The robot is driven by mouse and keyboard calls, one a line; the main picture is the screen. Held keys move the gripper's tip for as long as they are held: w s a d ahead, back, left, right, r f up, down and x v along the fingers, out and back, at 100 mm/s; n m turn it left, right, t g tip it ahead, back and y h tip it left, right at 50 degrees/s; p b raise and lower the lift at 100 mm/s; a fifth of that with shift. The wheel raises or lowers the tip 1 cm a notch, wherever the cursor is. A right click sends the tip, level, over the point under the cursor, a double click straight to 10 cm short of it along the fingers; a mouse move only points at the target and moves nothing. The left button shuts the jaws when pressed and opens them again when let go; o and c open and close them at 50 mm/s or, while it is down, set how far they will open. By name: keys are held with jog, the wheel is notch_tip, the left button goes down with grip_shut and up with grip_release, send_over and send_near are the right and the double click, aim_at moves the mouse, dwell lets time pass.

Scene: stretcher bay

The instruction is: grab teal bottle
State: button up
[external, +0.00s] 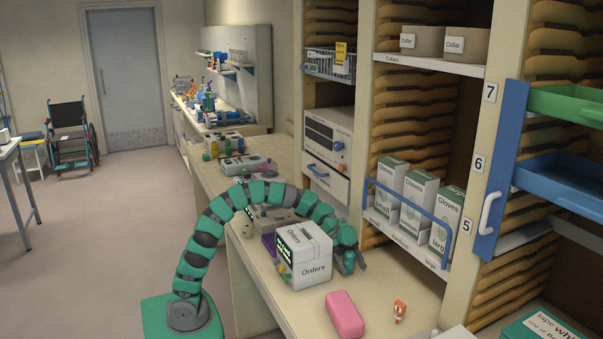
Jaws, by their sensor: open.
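I cannot make out a teal bottle for certain. My gripper (348,265) points down just right of the white Orders box (303,257), close to the counter. It is open, and I see nothing held in it. The Orders box and arm hide part of the counter behind them.
A pink block (345,315) and a small orange-and-white figure (399,312) lie at the counter's front. Glove boxes (417,199) stand on a shelf behind a blue rail (408,205) to the right. Bare counter (385,283) shows right of my gripper.

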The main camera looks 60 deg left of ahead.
jog(key=shift+d, duration=0.1)
jog(key=shift+c, duration=0.3)
jog(key=c, duration=1)
